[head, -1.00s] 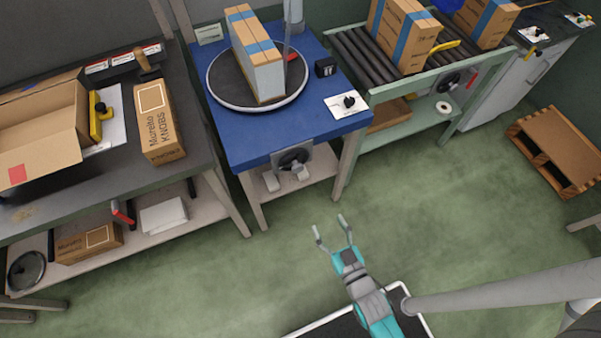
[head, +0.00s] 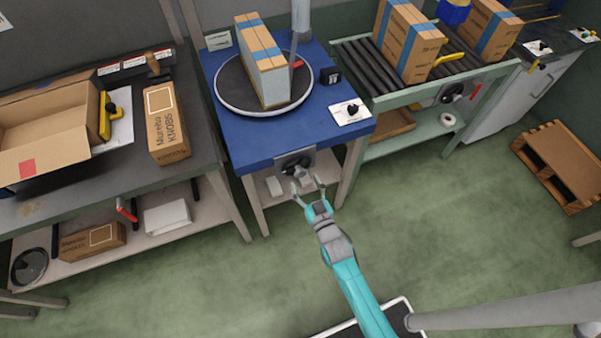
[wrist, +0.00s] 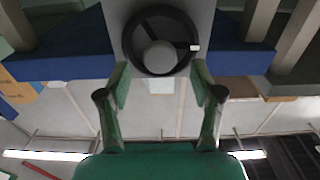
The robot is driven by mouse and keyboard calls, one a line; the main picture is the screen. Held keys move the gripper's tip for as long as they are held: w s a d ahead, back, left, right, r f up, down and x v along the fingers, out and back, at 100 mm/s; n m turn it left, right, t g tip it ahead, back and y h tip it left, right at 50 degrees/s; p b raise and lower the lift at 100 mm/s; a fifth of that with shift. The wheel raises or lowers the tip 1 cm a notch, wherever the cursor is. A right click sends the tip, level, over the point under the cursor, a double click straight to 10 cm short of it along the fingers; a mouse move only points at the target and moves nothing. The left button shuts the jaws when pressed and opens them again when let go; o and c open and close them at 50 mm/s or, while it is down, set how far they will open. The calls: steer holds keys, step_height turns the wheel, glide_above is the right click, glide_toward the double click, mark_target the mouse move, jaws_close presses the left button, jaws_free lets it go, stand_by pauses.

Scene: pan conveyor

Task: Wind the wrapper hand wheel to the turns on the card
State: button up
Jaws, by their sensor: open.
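The wrapper hand wheel (head: 294,165) is a black wheel on a grey plate on the front of the blue wrapper table (head: 262,150). In the wrist view the hand wheel (wrist: 161,18) shows a black rim, spokes, a grey hub and a small white mark on its right side. My gripper (head: 308,184) is open, just in front of and slightly below the wheel. In the wrist view my gripper (wrist: 158,82) has its fingers spread either side below the wheel, with nothing between them. The card (head: 218,40) at the table's back left is too small to read.
A wrapped carton (head: 262,65) stands on the round turntable (head: 222,98). A white panel with a black knob (head: 351,110) lies at the table's right corner. A workbench (head: 205,140) is at left and a roller conveyor (head: 352,62) at right.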

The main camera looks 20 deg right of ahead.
mark_target(301, 175)
steer(key=shift+w, duration=2.35)
steer(key=c, duration=1.2)
steer(key=shift+o, duration=0.2)
